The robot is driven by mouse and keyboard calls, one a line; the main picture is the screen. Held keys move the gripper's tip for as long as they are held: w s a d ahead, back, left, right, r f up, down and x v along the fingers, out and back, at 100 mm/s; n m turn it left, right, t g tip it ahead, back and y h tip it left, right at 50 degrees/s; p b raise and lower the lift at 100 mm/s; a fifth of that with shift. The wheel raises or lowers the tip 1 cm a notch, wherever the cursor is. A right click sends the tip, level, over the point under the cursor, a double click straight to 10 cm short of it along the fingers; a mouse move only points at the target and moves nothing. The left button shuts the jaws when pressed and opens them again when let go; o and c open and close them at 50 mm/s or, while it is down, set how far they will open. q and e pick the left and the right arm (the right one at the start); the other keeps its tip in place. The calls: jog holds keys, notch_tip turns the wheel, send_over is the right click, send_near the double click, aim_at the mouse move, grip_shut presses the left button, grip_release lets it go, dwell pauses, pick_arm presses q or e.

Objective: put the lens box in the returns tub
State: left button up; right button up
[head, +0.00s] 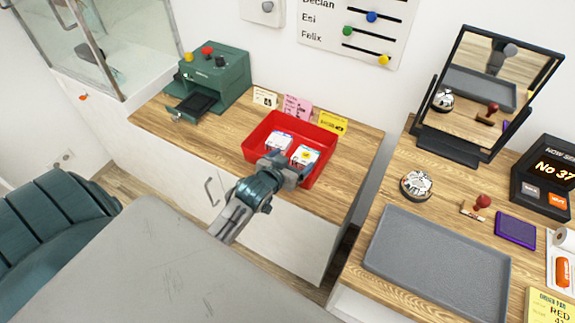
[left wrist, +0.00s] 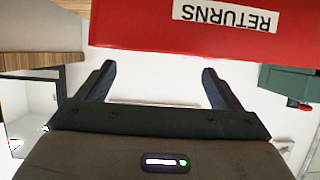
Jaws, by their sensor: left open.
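The returns tub (head: 262,130) is a red open tub on the wooden counter. Its label reads "RETURNS", upside down in the left wrist view, where its red wall (left wrist: 130,28) fills the top. Two small white boxes lie inside: one with a blue mark (head: 279,140), one with a yellow mark (head: 305,155). I cannot tell which, if either, is the lens box. My left gripper (head: 290,169) is at the tub's near side and covers part of its wall. In the left wrist view its fingers (left wrist: 158,70) are apart with nothing between them. My right gripper is not in view.
A green cabinet with an open drawer (head: 198,104) stands left of the tub. Cream, pink and yellow notes (head: 333,122) stand behind it. On the right counter are a grey tray (head: 435,262), a bell (head: 416,186), a mirror and a purple pad (head: 515,230).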

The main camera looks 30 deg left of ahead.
pick_arm(q)
jog(key=shift+v, duration=1.2)
jog(key=s+d+f+m+g, duration=0.15)
jog(key=s+g, duration=0.35)
jog(key=s, duration=0.7)
jog(key=s+d+f+g, duration=0.15)
jog(key=s+g, duration=0.35)
jog(key=s, duration=0.7)
jog(key=a+f+g, duration=0.1)
jog(key=a+f, duration=0.2)
jog(key=f, duration=2.7)
jog(key=s+a+f+g, duration=0.1)
jog(key=s+f, duration=1.7)
jog(key=f, duration=0.1)
jog(key=shift+a+f, duration=0.2)
jog(key=shift+f, duration=0.1)
jog(key=shift+n, duration=0.25)
